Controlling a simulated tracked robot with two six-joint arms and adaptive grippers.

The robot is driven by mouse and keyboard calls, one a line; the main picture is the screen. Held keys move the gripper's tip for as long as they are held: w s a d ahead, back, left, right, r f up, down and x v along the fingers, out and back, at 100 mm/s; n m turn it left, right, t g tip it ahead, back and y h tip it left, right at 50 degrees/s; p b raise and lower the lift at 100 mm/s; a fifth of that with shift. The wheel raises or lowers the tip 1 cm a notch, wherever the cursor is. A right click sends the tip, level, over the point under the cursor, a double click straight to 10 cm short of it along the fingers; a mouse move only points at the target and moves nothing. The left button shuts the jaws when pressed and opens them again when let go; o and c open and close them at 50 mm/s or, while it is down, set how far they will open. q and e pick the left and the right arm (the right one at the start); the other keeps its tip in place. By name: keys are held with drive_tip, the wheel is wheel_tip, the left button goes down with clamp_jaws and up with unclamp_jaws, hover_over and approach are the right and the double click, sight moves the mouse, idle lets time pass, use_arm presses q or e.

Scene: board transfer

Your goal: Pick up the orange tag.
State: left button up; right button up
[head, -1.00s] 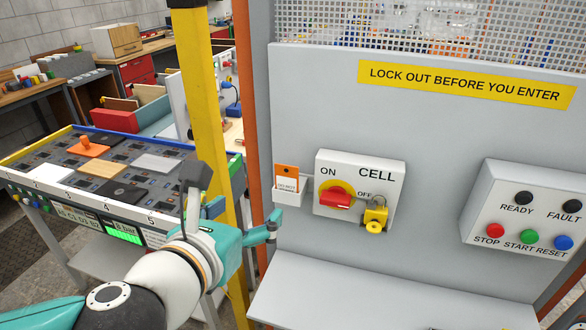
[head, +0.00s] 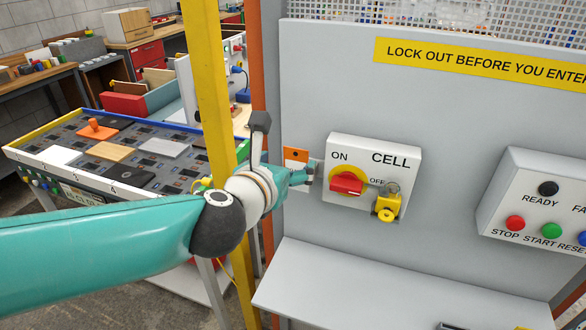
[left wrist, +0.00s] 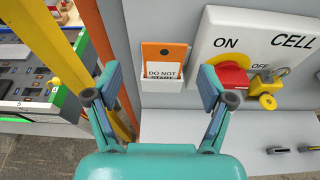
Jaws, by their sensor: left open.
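The orange tag (left wrist: 164,56) with a white "DO NOT START" label stands in a small white holder (left wrist: 163,85) on the grey panel, left of the switch box. In the head view the orange tag (head: 295,155) shows only its upper part; my left gripper hides the rest. My left gripper (head: 308,176) is in front of the holder. In the left wrist view my left gripper (left wrist: 151,94) is open, with the tag seen between its fingertips and nothing held. My right gripper is not in view.
The switch box (head: 374,170) with a red knob (head: 346,184) and yellow padlock (head: 388,207) is close right of the tag. A yellow post (head: 209,95) stands left. A grey shelf (head: 400,292) juts out below. A button box (head: 540,205) is farther right.

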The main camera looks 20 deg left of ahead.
sight(295, 159)
use_arm(q)
drive_tip(key=x, duration=0.5)
drive_tip(key=shift+s+d, duration=0.1)
drive_tip(key=shift+d, duration=0.1)
drive_tip(key=c, duration=0.9)
